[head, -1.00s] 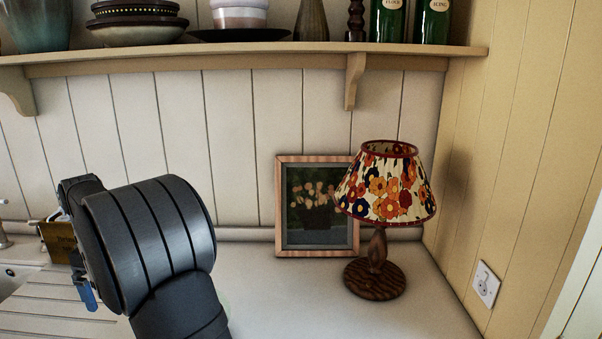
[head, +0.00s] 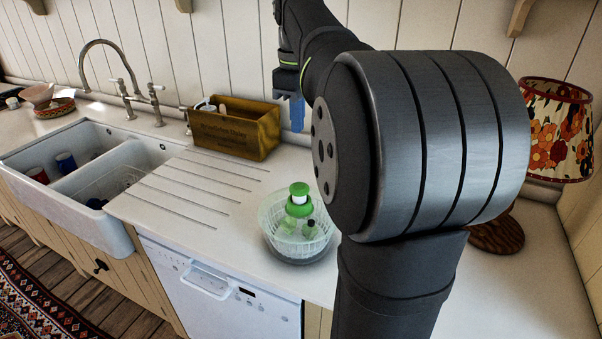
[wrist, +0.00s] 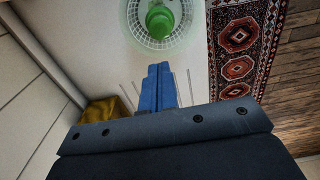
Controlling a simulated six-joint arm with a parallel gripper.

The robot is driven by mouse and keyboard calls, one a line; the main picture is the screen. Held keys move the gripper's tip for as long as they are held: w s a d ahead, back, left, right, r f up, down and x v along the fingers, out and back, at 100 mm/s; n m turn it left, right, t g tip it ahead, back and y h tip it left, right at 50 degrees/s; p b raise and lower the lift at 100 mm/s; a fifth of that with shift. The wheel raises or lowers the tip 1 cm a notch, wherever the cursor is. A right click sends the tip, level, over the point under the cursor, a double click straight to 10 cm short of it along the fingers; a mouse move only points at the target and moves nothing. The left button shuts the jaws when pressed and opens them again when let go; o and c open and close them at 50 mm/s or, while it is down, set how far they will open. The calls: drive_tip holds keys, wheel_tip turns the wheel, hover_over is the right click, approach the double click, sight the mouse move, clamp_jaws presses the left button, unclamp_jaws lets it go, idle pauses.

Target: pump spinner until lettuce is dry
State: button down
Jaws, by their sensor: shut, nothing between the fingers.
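The salad spinner (head: 297,235) stands on the counter, a clear bowl with a white basket and a green pump knob (head: 299,199) on top. Pale green pieces show through its wall; I cannot tell how dry they are. In the wrist view the spinner (wrist: 134,32) is at the top, with the green knob (wrist: 159,20) in its middle. My gripper (wrist: 158,88), with blue fingers, is shut and empty. It points toward the spinner but is apart from it. In the head view my gripper (head: 294,113) is partly visible behind the spinner, near the wall, and my arm hides part of it.
A wooden box (head: 236,130) stands behind the ridged drainboard (head: 185,190). A white double sink (head: 85,165) with a tap is at left. A dishwasher (head: 215,290) is under the counter. A flowered lamp (head: 558,130) stands at right. The drainboard is clear.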

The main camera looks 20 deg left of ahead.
sight(299, 186)
drive_tip(key=shift+d+r, duration=0.15)
drive_tip(key=shift+d, duration=0.05)
wheel_tip(299, 186, down, 14)
drive_tip(key=shift+f, duration=0.1)
idle(0.6)
